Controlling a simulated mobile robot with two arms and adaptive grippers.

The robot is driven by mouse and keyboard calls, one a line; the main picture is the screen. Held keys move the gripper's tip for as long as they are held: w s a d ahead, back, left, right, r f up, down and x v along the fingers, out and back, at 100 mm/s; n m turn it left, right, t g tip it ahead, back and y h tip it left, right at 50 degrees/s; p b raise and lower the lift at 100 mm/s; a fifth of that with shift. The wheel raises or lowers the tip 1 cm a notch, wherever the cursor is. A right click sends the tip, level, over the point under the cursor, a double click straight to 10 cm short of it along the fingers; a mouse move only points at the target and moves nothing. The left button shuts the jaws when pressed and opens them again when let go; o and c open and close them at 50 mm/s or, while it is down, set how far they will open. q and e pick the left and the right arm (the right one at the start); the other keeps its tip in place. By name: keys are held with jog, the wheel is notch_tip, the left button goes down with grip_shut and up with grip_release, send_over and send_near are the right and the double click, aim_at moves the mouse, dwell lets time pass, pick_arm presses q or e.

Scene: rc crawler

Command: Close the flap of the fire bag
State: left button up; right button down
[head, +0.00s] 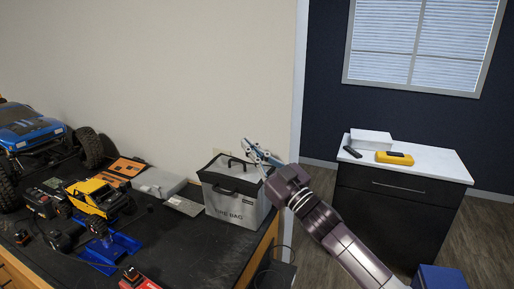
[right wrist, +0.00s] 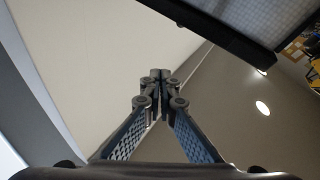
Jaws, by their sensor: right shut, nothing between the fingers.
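The fire bag (head: 234,208) is a grey box-shaped bag with dark edges and "FIRE BAG" printed on its front. It stands upright at the right end of the dark workbench. Its dark top flap with a handle shows at the upper side, but I cannot tell how far it is open. My right gripper (head: 248,146) is over the right rear of the bag, fingers pointing up and left, apart from the bag as far as I can see. In the right wrist view the fingertips (right wrist: 159,76) are together and empty. My left gripper is not in view.
The workbench (head: 185,245) holds a yellow crawler (head: 97,197) on a blue stand, a large blue crawler (head: 28,130) and a grey box (head: 159,182). A pale wall is close behind the bag. A white-topped cabinet (head: 440,166) stands apart at right.

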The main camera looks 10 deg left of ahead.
aim_at(238, 173)
jog(key=shift+w+a+f, duration=0.15)
jog(key=shift+a+f, duration=0.45)
jog(key=shift+f, duration=0.05)
jog(key=shift+w+a+f+b, duration=0.1)
jog(key=shift+a+f+b, duration=0.1)
jog(key=shift+a+b, duration=0.2)
jog(key=shift+w+a+f+b, duration=0.3)
jog(key=shift+a+f+b, duration=0.45)
jog(key=shift+f+b, duration=0.05)
jog(key=shift+a, duration=0.1)
